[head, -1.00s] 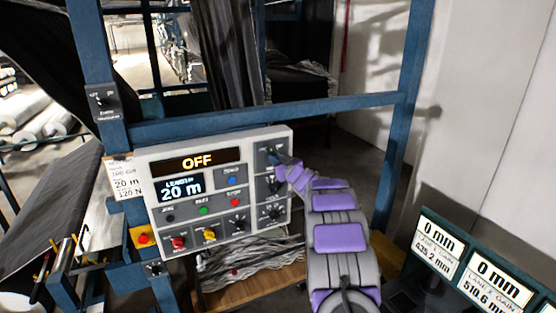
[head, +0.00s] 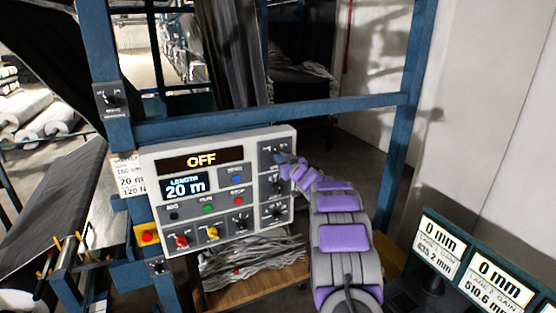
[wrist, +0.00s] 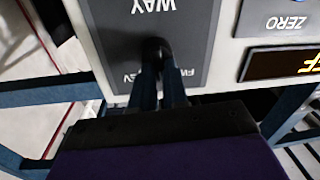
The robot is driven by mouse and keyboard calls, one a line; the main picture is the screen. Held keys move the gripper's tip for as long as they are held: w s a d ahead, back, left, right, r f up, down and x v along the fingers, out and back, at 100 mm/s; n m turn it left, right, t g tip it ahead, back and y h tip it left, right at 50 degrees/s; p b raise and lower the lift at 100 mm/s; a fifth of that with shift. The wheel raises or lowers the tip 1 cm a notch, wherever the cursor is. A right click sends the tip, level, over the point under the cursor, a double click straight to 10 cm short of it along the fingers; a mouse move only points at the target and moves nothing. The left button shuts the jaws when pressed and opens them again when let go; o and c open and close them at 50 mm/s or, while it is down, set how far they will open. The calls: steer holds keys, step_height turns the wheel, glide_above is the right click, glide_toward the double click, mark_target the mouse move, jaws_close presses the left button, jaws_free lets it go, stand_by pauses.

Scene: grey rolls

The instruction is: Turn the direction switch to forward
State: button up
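The direction switch is a dark knob (wrist: 155,48) on a grey plate marked WAY, seen upside down in the wrist view, with FWD and REV labels partly covered by my fingers. In the head view its plate (head: 271,147) is at the top right of the control panel (head: 150,168), and my gripper (head: 284,160) reaches it from the lower right. In the wrist view my two narrow fingers (wrist: 160,92) are close together, with their tips at the knob and seemingly around it. The exact knob angle is hard to read.
The panel display (head: 201,160) reads OFF. Other knobs (head: 277,187) sit just below the switch, and buttons (head: 208,209) lie to the left. A blue frame post (head: 402,150) stands right of my arm, and measuring displays (head: 440,247) are at lower right.

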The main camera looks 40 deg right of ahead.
steer(key=shift+o, duration=0.6)
steer(key=shift+a+f, duration=0.1)
steer(key=shift+f, duration=0.15)
